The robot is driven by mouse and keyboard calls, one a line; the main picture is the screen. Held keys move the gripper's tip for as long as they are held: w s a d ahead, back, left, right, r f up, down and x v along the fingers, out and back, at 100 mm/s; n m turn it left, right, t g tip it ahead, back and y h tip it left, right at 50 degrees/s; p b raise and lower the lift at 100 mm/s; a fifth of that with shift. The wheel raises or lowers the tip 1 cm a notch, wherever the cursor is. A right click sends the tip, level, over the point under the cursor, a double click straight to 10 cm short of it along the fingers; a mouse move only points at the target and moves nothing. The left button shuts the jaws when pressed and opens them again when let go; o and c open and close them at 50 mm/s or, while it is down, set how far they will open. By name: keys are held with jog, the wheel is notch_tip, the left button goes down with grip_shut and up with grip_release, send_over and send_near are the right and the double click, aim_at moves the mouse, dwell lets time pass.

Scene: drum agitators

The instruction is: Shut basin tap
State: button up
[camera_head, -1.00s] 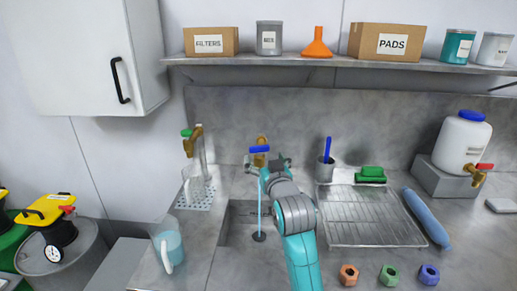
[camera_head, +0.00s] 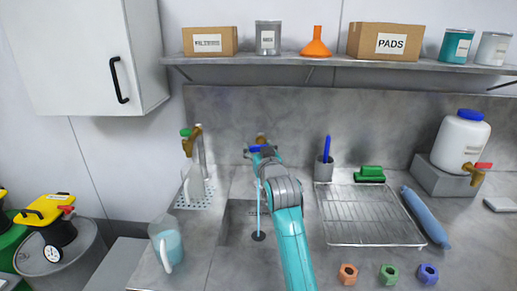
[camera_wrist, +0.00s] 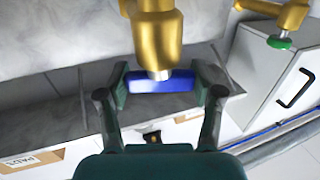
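The brass basin tap (camera_head: 261,139) stands at the back of the sunken basin (camera_head: 236,222). A thin light-blue stream of water (camera_head: 258,212) falls from it to the dark drain. Its blue handle (camera_head: 256,149) is partly hidden by my gripper (camera_head: 264,156) in the head view. In the wrist view the brass tap body (camera_wrist: 158,38) hangs over the blue handle (camera_wrist: 160,84), which lies crosswise. My gripper (camera_wrist: 160,88) is open, with one finger near each end of the handle. I cannot tell whether the fingers touch it.
A second brass tap with a green handle (camera_head: 191,137) stands left, over a drip grate with a clear jug (camera_head: 192,187). Another jug (camera_head: 167,245) stands on the front-left counter. A pen cup (camera_head: 324,169) and wire rack (camera_head: 370,217) are right of the basin.

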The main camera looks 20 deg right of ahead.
jog(key=c, duration=0.3)
jog(key=shift+m+h, duration=0.3)
jog(key=shift+h, duration=0.1)
jog(key=shift+a+m+h, duration=0.1)
jog(key=shift+m+h, duration=0.6)
jog(key=shift+h, duration=0.4)
jog(key=shift+m+g+h, duration=0.4)
jog(key=shift+m+h, duration=0.2)
jog(key=shift+h, duration=0.6)
jog(key=o, duration=1.2)
jog(key=shift+c, duration=0.2)
